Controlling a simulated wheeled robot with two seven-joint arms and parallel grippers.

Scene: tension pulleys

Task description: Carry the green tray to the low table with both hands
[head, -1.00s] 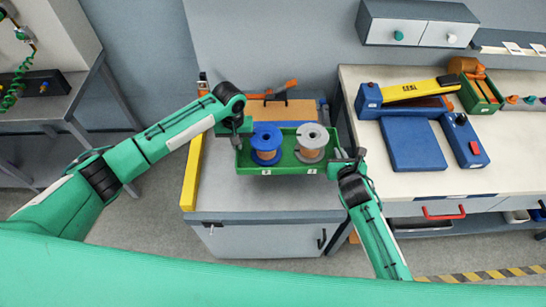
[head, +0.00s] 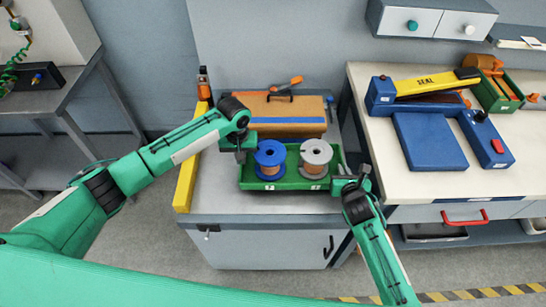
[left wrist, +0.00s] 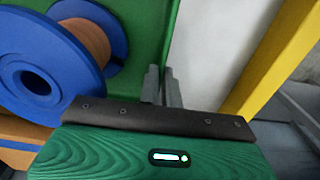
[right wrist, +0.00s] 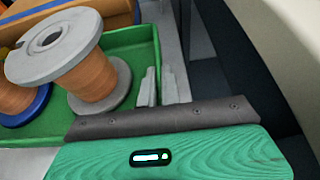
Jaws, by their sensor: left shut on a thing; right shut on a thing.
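The green tray (head: 290,185) carries a blue spool (head: 270,152) on its left and a grey spool (head: 316,152) on its right, both upright with copper-coloured windings. It looks level over the grey top of the low cabinet-like table (head: 215,203); I cannot tell whether it touches. My left gripper (head: 243,150) is shut on the tray's left wall, which shows in the left wrist view (left wrist: 183,22). My right gripper (head: 347,180) is shut on the right wall; the tray also shows in the right wrist view (right wrist: 135,42). The fingers partly hide the gripped walls.
An orange-brown case (head: 285,105) with a blue stripe lies behind the tray. A yellow bar (head: 190,170) runs along the table's left edge, near my left gripper. A pale workbench (head: 380,150) with a sealer (head: 430,120) stands at right. Bare grey top shows in front of the tray.

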